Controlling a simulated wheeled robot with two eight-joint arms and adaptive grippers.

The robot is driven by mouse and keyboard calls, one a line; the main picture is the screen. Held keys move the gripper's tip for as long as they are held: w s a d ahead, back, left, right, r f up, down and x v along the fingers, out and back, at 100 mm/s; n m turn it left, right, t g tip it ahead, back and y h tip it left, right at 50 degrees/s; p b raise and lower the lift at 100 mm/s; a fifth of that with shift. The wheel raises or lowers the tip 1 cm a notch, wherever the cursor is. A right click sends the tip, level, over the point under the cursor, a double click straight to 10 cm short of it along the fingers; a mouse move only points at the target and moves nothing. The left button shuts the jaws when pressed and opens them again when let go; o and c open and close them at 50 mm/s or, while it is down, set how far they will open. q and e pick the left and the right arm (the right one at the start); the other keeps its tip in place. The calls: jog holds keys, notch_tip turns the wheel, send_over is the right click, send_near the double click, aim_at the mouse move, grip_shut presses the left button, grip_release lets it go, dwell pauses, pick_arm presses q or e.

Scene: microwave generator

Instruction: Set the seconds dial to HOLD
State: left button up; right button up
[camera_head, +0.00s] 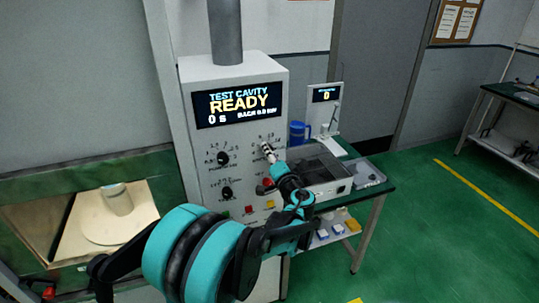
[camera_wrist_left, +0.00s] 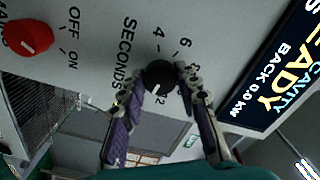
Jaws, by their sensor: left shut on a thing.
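The seconds dial (camera_wrist_left: 160,77) is a black round knob on the pale panel, with SECONDS printed beside it and numbers around it. Its white mark faces the lower left in the left wrist view; I cannot tell which label it points to. The HOLD label cannot be read. My left gripper (camera_wrist_left: 168,98) is shut on the dial, one finger on each side. In the head view, my left gripper (camera_head: 268,150) reaches the right part of the panel and hides the dial. My right gripper is not in view.
The display (camera_head: 238,104) reads TEST CAVITY READY, 0 s, BACK 0.0 kW. Two other black knobs (camera_head: 223,158) sit on the panel's left. A red knob (camera_wrist_left: 30,38) marked OFF and ON is near the dial. A blue mug (camera_head: 297,133) stands on the bench at right.

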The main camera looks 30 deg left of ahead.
pick_arm(q)
jog(key=shift+m, duration=1.2)
jog(key=o, duration=1.2)
jog(key=shift+c, duration=0.2)
jog(key=v, duration=1.2)
